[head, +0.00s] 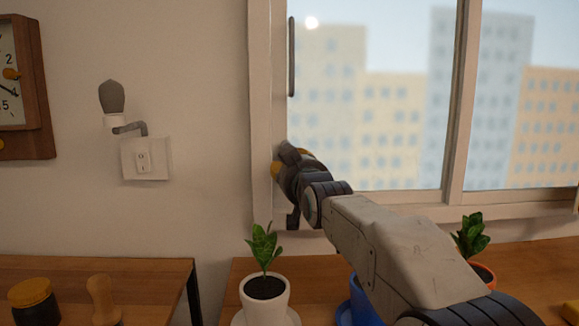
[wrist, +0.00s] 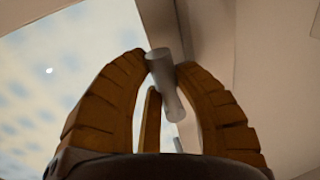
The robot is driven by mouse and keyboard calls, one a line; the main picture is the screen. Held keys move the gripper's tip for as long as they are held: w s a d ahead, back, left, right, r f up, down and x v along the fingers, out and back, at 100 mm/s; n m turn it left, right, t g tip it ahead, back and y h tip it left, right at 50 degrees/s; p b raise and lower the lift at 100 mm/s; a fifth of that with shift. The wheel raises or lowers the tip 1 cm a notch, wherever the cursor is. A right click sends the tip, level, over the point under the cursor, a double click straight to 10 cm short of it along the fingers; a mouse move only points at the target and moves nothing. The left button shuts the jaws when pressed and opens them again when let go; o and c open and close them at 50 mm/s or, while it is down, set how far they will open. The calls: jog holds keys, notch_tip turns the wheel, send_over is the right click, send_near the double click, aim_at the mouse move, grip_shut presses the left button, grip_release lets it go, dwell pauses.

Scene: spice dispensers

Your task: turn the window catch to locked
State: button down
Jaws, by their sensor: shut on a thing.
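The window (head: 468,90) has a pale frame and takes up the right half of the head view. My gripper (head: 281,163) is at the lower part of its left frame post, with the arm reaching in from the lower right. In the wrist view, the ribbed orange fingers of my gripper (wrist: 164,64) are shut on a grey cylindrical piece, the window catch (wrist: 162,72). The catch stands tilted between the fingertips. In the head view the catch is hidden behind my gripper, so I cannot tell its turn position there.
A dark vertical bar handle (head: 291,57) is on the frame above my gripper. A plant in a white pot (head: 264,297) stands below. A blue pot (head: 362,300) is partly behind my arm.

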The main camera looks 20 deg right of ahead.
jog(key=shift+f, duration=0.1)
jog(key=shift+a+f+m+b, duration=0.1)
jog(key=shift+m+b, duration=0.2)
jog(key=shift+w+a+m, duration=0.1)
jog(key=shift+a+m, duration=0.05)
jog(key=shift+m, duration=0.35)
jog(key=c, duration=0.9)
grip_release()
jog(key=shift+s, duration=6.05)
